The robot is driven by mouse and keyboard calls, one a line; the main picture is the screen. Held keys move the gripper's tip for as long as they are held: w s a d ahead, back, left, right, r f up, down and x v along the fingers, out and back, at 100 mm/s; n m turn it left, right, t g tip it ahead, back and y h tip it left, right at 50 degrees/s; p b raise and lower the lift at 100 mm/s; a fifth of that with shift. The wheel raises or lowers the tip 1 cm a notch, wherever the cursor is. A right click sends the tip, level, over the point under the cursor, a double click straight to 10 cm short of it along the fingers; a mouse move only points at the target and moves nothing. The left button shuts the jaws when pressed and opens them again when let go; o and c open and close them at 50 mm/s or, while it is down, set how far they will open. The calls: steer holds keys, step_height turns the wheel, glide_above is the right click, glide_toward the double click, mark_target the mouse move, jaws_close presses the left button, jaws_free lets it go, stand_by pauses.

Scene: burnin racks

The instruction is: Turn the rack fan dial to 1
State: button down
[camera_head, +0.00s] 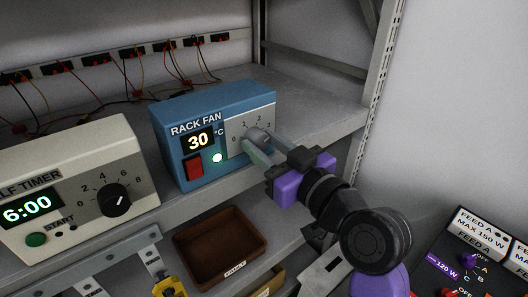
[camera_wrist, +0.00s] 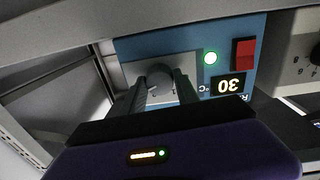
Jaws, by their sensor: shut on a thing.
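The rack fan unit (camera_head: 205,104) is a blue box on the grey shelf, with a lit display reading 30 °C, a red switch (camera_head: 194,167) and a lit green lamp (camera_head: 217,157). In the wrist view the rack fan (camera_wrist: 190,45) appears upside down, with the dial (camera_wrist: 160,76) between my two fingertips (camera_wrist: 160,84). The dial's pointer is too small and covered to read.
A cream shelf timer (camera_head: 75,185) with a black knob stands left of the fan unit. A brown tray (camera_head: 225,247) lies below the shelf. A dark feed panel (camera_head: 480,265) is at the lower right. A grey rack post (camera_head: 375,100) stands right of my gripper.

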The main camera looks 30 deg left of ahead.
steer(key=n+b, duration=0.2)
steer(key=b, duration=0.1)
steer(key=n+b, duration=0.2)
steer(key=b, duration=0.2)
steer(key=shift+f, duration=0.4)
steer(key=n+b, duration=0.6)
steer(key=b, duration=0.1)
steer(key=shift+b, duration=0.3)
steer(key=n+b, duration=0.4)
steer(key=shift+r+n+y+b, duration=0.1)
steer(key=shift+n+y+b, duration=0.2)
steer(key=shift+n, duration=0.1)
steer(key=shift+r+n+g+b, duration=0.15)
steer(key=shift+n+g+b, duration=0.25)
steer(key=shift+n+b, duration=1.3)
steer(key=shift+n, duration=0.6)
steer(key=c, duration=0.9)
jaws_free()
steer(key=shift+r, duration=0.1)
